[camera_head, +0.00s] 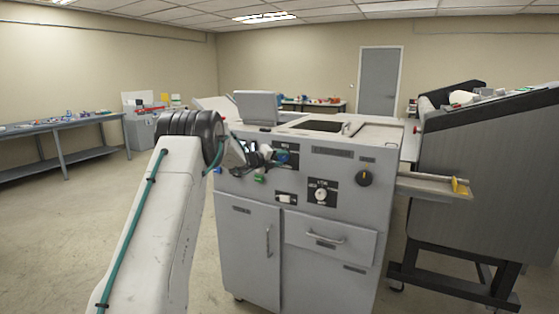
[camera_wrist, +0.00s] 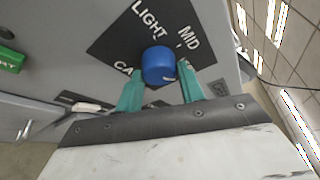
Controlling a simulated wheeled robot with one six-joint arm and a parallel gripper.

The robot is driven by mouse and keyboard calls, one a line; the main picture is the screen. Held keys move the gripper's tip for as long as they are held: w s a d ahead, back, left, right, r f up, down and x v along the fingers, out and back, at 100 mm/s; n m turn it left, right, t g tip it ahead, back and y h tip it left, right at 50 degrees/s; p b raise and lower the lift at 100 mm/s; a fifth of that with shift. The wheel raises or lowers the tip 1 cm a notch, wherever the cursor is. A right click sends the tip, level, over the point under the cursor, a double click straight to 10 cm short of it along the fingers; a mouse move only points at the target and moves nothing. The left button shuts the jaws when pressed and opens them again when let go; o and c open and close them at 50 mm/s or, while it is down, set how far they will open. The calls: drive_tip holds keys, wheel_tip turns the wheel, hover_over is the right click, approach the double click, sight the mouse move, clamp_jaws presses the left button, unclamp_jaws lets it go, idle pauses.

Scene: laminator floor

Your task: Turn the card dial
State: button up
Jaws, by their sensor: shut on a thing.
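The card dial is a blue round knob (camera_wrist: 159,65) on a dark plate (camera_wrist: 112,48) lettered LIGHT, MID and a partly hidden word starting CA. In the wrist view, my gripper (camera_wrist: 160,82) has its two teal fingers on either side of the knob, shut on it. In the head view, my gripper (camera_head: 268,157) is at the upper left of the grey machine's front panel (camera_head: 335,165), and the knob (camera_head: 282,157) shows only partly there.
A green button (camera_head: 259,179) sits below the dial. A white knob (camera_head: 321,195) and a black knob with a yellow mark (camera_head: 364,178) are farther right on the panel. A grey workbench (camera_head: 60,128) stands along the left wall. Open floor lies between it and the machine.

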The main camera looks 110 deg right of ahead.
drive_tip(key=shift+m, duration=0.4)
drive_tip(key=shift+c, duration=0.2)
drive_tip(key=shift+o, duration=0.2)
drive_tip(key=shift+c, duration=0.2)
drive_tip(key=o, duration=1)
drive_tip(key=v, duration=0.7)
drive_tip(key=shift+w+a+r, duration=0.2)
drive_tip(key=shift+w+a, duration=0.05)
